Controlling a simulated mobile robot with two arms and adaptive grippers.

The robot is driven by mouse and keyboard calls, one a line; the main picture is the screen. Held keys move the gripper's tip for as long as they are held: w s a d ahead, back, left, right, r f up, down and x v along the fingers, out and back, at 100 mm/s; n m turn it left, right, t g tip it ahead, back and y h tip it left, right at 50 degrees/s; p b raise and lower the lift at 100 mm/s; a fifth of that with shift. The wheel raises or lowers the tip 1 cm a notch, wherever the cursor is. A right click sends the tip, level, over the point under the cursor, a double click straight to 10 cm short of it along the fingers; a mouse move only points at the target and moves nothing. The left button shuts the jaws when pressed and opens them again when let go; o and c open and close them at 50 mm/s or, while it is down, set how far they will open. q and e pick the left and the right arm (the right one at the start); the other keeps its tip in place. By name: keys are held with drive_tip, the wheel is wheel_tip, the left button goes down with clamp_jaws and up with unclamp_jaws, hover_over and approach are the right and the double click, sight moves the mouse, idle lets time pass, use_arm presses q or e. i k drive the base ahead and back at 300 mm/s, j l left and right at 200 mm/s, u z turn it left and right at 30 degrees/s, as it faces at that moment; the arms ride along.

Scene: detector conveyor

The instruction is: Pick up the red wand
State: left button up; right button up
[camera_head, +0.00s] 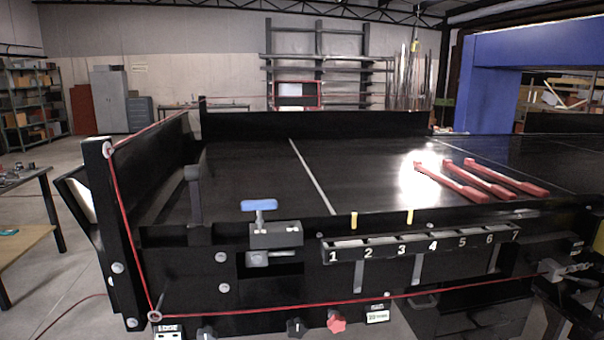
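Three red wands lie side by side on the black conveyor belt, right of the white line: a left one (452,184), a middle one (480,179) and a right one (508,178). Each lies at a slant, with its thicker end toward the front right. A bright glare covers the belt beside the left wand's far end. Nothing holds the wands. I can make out neither my left nor my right gripper in this view.
A numbered rack (420,245) with slots runs along the conveyor's front edge, with two yellow pieces by it. A blue-topped device (259,205) stands left of it. A red cord (400,299) crosses the front. A blue arch (490,85) stands behind right.

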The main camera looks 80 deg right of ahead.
sight(474, 195)
drive_tip(key=z, duration=1.85)
